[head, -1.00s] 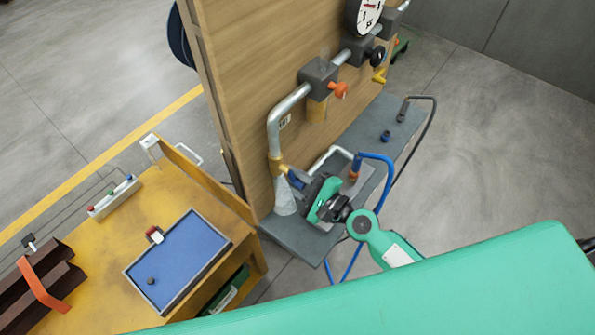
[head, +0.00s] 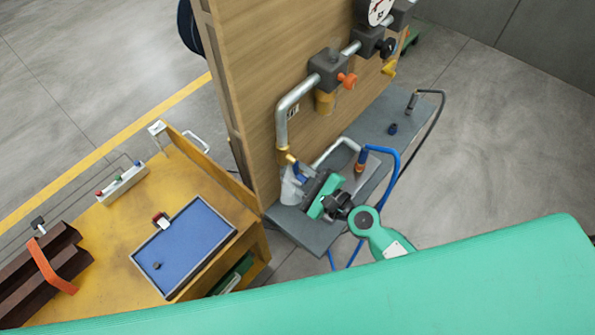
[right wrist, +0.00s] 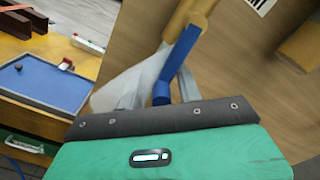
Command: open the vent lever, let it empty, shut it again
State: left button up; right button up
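The blue vent lever (right wrist: 176,62) hangs slanting down from the yellow fitting (right wrist: 192,16) at the pipe's lower end. It shows small in the head view (head: 298,172). My right gripper (right wrist: 157,88) has its two fingers apart, with the lever's lower end between them, close to the right finger. A gap shows on the left side, and contact is hard to tell. In the head view the right gripper (head: 302,181) is at the pipe outlet. A pale, see-through cone of discharge (right wrist: 128,78) spreads below the fitting. My left gripper is out of view.
A dial gauge (head: 381,10) is cut by the top edge. An orange knob (head: 347,80) and a black knob (head: 386,47) sit on the pipe. A blue hose (head: 397,165) loops beside the grey shelf (head: 375,128). A yellow bench (head: 110,245) with a blue tray (head: 190,245) stands left.

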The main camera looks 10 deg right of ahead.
jog(key=shift+a+r, duration=0.1)
jog(key=shift+s+d, duration=0.3)
jog(key=shift+d, duration=0.1)
jog(key=b+v, duration=0.8)
jog(key=v, duration=0.5)
jog(key=shift+a, duration=0.1)
